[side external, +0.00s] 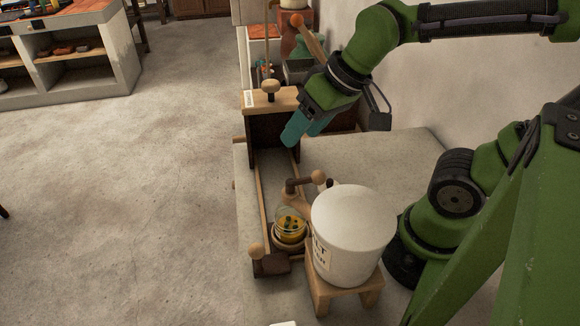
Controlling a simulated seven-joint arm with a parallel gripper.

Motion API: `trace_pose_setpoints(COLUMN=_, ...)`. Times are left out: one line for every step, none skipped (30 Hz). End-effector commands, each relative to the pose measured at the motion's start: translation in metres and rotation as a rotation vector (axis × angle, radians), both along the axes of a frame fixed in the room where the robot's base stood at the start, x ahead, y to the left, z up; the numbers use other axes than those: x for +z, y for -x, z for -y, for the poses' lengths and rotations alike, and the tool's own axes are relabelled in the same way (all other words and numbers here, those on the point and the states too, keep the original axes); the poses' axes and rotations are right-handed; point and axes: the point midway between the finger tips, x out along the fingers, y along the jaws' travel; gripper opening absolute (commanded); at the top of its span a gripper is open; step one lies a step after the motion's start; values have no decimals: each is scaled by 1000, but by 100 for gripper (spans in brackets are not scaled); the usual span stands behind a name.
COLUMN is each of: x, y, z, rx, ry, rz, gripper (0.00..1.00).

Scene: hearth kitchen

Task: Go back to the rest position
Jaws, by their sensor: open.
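My gripper (306,127) has teal fingers and hangs at the end of my green arm, pointing down and to the left. It is open, and I see nothing held between the fingers. It is over the far part of a wooden frame (265,205), close to the dark upright panel (262,133) at its far end. I cannot tell whether the fingers touch anything. A glass jar with yellow contents and dark bits (290,224) stands at the near end of the frame, well away from my gripper.
A white lidded bucket (352,235) stands on a small wooden stool (370,290), right of the jar. A wooden handle (305,182) rises beside the jar. A wall (440,95) bounds the right side. Open floor (130,200) lies left; a shelf unit (70,62) stands far left.

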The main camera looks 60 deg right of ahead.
Motion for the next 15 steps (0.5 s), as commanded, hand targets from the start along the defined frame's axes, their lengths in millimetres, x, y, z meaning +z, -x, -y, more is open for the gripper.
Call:
trace_pose_setpoints(x=3, y=6, z=12, rx=-83, ry=-52, rz=34, gripper=56)
trace_pose_setpoints(x=4, y=8, z=18, rx=-114, ry=-75, rz=50, gripper=56)
trace_pose_setpoints(x=5, y=12, z=23, rx=-142, ry=-96, rz=67, gripper=56)
trace_pose_setpoints(x=7, y=14, z=27, rx=-155, ry=-106, rz=77, gripper=56)
trace_pose_setpoints(x=8, y=15, z=30, rx=-168, ry=-114, rz=86, gripper=56)
trace_pose_setpoints(x=11, y=16, z=33, rx=-177, ry=-118, rz=98, gripper=56)
trace_pose_setpoints(x=13, y=17, z=34, rx=-181, ry=-120, rz=108, gripper=56)
trace_pose_setpoints(x=15, y=17, z=35, rx=-185, ry=-121, rz=114, gripper=56)
trace_pose_setpoints(x=16, y=17, z=36, rx=-186, ry=-120, rz=118, gripper=56)
trace_pose_setpoints(x=16, y=17, z=36, rx=-187, ry=-120, rz=119, gripper=56)
trace_pose_setpoints(x=16, y=17, z=36, rx=-188, ry=-119, rz=119, gripper=56)
trace_pose_setpoints(x=16, y=16, z=36, rx=-187, ry=-119, rz=118, gripper=56)
trace_pose_setpoints(x=16, y=16, z=36, rx=-186, ry=-118, rz=117, gripper=56)
trace_pose_setpoints(x=16, y=16, z=36, rx=-186, ry=-117, rz=117, gripper=56)
trace_pose_setpoints(x=16, y=16, z=36, rx=-186, ry=-117, rz=117, gripper=56)
